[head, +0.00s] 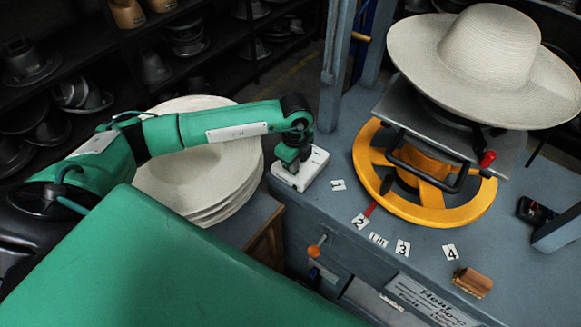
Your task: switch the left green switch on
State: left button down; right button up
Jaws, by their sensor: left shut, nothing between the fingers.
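A small white box (313,170) sits on the left corner of the blue-grey bench (330,222). My left gripper (290,171) is shut and empty, pointing down at the top of this box. The gripper and wrist cover much of the box. I cannot make out a green switch on it or tell its position. Whether the fingertips touch the box is unclear. My right gripper is not in view.
A yellow wheel (440,205) stands right of the box, below a metal plate (425,112) and a straw hat (490,50). Stacked pale hats (215,180) lie left, under my arm. A red lever (369,209) and a wooden block (472,282) are on the bench.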

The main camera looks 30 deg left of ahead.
pick_arm(q)
notch_tip(320, 180, up, 7)
jog(key=p, duration=0.4)
dwell(0.4)
jog(key=shift+f, duration=0.1)
